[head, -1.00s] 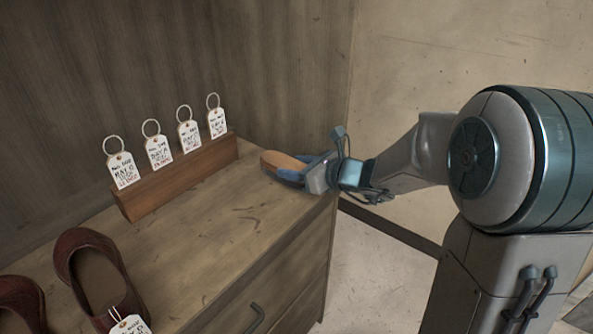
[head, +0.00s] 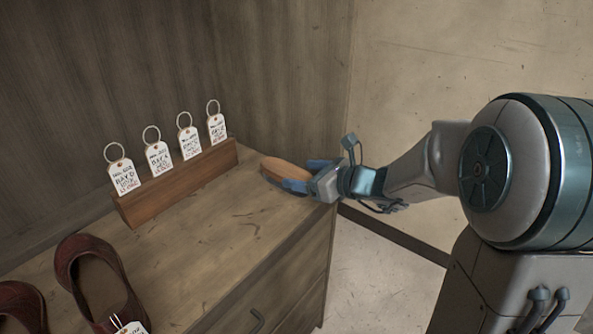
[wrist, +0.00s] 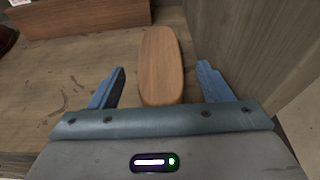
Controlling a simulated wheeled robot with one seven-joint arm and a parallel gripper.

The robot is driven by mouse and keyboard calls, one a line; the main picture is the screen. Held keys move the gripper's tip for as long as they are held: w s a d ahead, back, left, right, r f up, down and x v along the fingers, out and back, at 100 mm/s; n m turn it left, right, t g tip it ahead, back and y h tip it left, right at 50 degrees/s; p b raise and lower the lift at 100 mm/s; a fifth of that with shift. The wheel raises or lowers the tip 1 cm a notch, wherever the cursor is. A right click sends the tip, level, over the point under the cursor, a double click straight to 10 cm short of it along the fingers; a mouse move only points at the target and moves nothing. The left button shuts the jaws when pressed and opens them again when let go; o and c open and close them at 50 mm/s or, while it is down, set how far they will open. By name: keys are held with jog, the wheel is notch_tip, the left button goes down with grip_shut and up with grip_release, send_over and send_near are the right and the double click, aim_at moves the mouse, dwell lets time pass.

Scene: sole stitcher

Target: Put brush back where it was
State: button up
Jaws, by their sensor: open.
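The brush (head: 284,171) lies on the wooden cabinet top at its far right end, its brown wooden back facing up. In the wrist view the brush (wrist: 161,66) lies lengthwise between the two blue fingers, with a gap on each side. My gripper (head: 306,174) is open around the near end of the brush, low over the cabinet top. The gripper also shows in the wrist view (wrist: 162,86). The underside of the brush is hidden.
A wooden rack (head: 180,182) with several white ringed tags stands left of the brush. Dark red shoes (head: 92,283) sit at the front left. Wooden walls rise behind and right of the brush. The cabinet top (head: 225,240) between is clear.

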jog(key=p+v, duration=0.2)
jog(key=v, duration=0.7)
jog(key=s+a+f+n+g+h, duration=0.1)
jog(key=s+f+n+g+h, duration=0.15)
jog(key=s+n, duration=0.35)
jog(key=s+a+f+n+g+h, duration=0.1)
jog(key=s+a+f+n+g, duration=0.1)
jog(key=s+n+g, duration=0.35)
jog(key=s+d+f+n+h, duration=0.2)
jog(key=s+d+n+h, duration=0.5)
jog(key=n, duration=0.7)
jog(key=shift+d+h, duration=0.55)
jog(key=shift+d, duration=0.75)
jog(key=shift+s+f, duration=0.1)
